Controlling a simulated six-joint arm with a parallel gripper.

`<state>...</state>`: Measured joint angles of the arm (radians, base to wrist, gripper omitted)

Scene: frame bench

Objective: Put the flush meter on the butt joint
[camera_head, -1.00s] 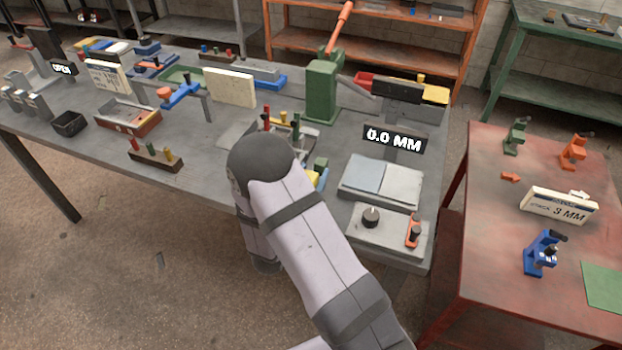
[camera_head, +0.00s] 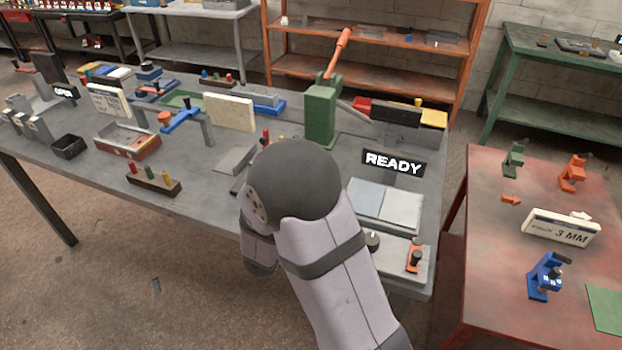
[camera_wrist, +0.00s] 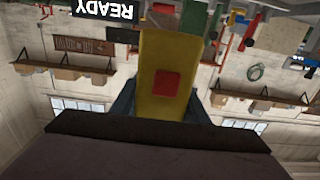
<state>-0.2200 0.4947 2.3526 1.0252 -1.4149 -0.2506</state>
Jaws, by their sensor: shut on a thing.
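The butt joint appears as two flat plates side by side, one pale blue and one pale grey (camera_head: 385,203), at the right end of the grey bench. A black sign (camera_head: 394,163) behind it reads READY. In the wrist view my gripper (camera_wrist: 163,98) is shut on a yellow body with a red square, which looks to be the flush meter (camera_wrist: 160,52). The READY sign also shows there upside down (camera_wrist: 104,10). In the head view my arm hides the gripper and the held meter, so their gap to the plates cannot be told.
A control plate with a black knob and orange lever (camera_head: 415,254) lies in front of the joint. A green press (camera_head: 321,112) stands behind. A block with coloured pegs (camera_head: 154,179) lies left of my arm. A red table (camera_head: 490,260) stands to the right.

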